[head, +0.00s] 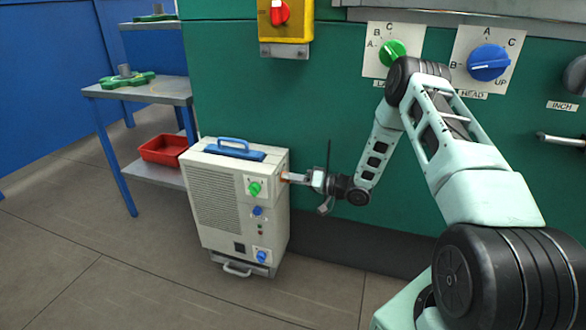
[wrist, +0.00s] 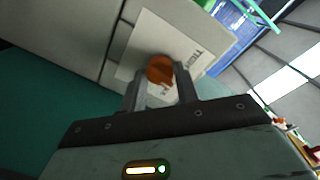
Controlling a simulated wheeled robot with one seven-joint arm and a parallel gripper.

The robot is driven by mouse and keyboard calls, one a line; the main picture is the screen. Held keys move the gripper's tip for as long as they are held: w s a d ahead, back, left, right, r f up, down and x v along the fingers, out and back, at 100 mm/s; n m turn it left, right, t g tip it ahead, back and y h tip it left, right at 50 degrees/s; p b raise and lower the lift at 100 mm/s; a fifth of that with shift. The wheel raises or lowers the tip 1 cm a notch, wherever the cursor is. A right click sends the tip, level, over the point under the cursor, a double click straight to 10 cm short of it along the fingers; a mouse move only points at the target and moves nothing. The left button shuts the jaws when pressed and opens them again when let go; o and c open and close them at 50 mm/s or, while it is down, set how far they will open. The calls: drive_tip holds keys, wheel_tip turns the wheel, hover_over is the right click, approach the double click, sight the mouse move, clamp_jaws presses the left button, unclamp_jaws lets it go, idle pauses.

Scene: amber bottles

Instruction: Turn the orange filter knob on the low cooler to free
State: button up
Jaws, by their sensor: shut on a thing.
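The low cooler (head: 220,200) is a cream box on the floor with a blue top handle. The orange filter knob (wrist: 160,69) sits on a white label plate (wrist: 143,38) on the cooler's side, seen in the wrist view. My gripper (wrist: 162,78) is shut on the orange knob, one finger at each side of it. In the head view my gripper (head: 287,178) reaches the cooler's right side, where the knob is mostly hidden. The marks on the label plate are too small and partly covered, so I cannot tell the knob's setting.
The cooler's front has a green knob (head: 254,189) and blue knobs (head: 261,256). A green machine wall (head: 330,110) stands close behind. A grey bench (head: 150,92) and a red tray (head: 163,149) are at the left. The floor in front is clear.

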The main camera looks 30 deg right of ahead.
drive_tip(key=shift+m+p, duration=2.2)
drive_tip(key=shift+m, duration=1.2)
drive_tip(key=o, duration=1)
drive_tip(key=shift+d, duration=0.1)
drive_tip(key=p+v, duration=0.2)
drive_tip(key=v, duration=1.5)
drive_tip(key=shift+d, duration=0.3)
